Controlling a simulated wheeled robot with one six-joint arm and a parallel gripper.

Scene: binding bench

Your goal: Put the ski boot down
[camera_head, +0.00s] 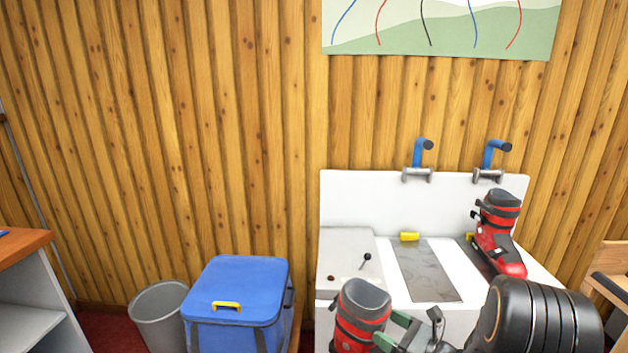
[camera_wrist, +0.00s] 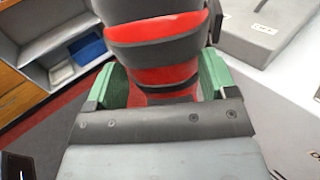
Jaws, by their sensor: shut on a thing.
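A red and black ski boot (camera_head: 360,315) is held upright by my gripper (camera_head: 393,331) at the front of the white bench. In the wrist view the same boot (camera_wrist: 160,45) fills the space between the green jaws of my gripper (camera_wrist: 165,88), which press on its two sides. The boot's lower part is cut off in both views. A second red and black boot (camera_head: 495,238) stands on the right side of the bench (camera_head: 345,245), its toe pointing to the front right.
The bench top has a grey plate (camera_head: 428,270), a yellow stop (camera_head: 409,237) and a small black lever (camera_head: 366,260). Blue clamps (camera_head: 420,155) sit on its back panel. A blue box (camera_head: 237,290) and grey bin (camera_head: 160,312) stand left of the bench.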

